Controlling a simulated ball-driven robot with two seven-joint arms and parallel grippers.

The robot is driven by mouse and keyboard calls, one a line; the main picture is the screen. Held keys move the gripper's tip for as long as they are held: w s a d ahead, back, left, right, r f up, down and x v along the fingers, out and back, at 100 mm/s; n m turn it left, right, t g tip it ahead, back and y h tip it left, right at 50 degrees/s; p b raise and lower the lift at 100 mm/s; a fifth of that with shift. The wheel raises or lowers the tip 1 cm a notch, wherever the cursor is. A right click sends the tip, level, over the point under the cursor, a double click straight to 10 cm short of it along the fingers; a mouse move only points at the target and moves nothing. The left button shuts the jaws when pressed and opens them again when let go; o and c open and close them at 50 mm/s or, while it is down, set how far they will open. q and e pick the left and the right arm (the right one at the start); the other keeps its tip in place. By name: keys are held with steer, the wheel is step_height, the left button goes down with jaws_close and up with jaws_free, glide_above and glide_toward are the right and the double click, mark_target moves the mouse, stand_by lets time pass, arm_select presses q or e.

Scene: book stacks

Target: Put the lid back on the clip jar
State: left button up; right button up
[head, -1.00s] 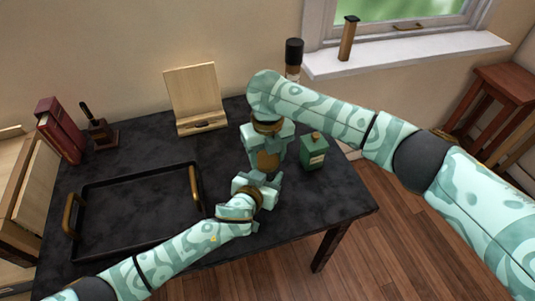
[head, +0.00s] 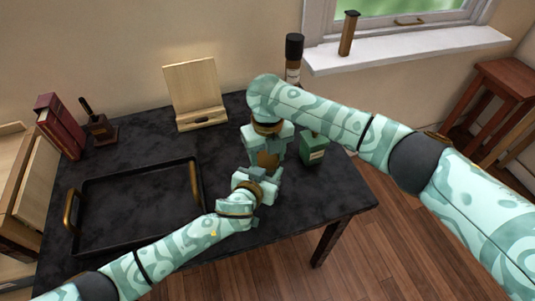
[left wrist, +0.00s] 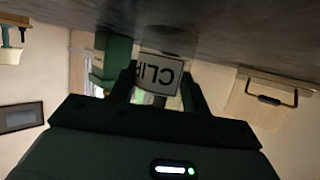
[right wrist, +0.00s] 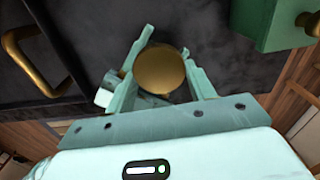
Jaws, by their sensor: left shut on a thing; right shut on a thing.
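The clip jar (left wrist: 160,75), with a white label reading CLIP, shows upside down between the left fingers in the left wrist view. My left gripper (head: 262,180) is shut on it over the dark table. The round brass lid (right wrist: 160,69) shows between the right fingers in the right wrist view. My right gripper (head: 268,163) points down just above the left one and is shut on the lid. I cannot tell whether the lid touches the jar's rim.
A black tray (head: 130,245) with brass handles lies on the left of the table (head: 325,195). A wooden stand (head: 195,90), a pen holder (head: 100,128) and red books (head: 60,125) stand behind.

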steer(key=shift+f, duration=0.5)
steer(key=m, duration=0.5)
steer(key=shift+a, duration=0.1)
steer(key=m, duration=0.8)
steer(key=shift+a+m, duration=0.15)
steer(key=shift+m, duration=0.25)
steer(key=m, duration=0.3)
steer(key=shift+w, duration=0.1)
steer(key=o, duration=1)
steer(key=shift+c, duration=0.2)
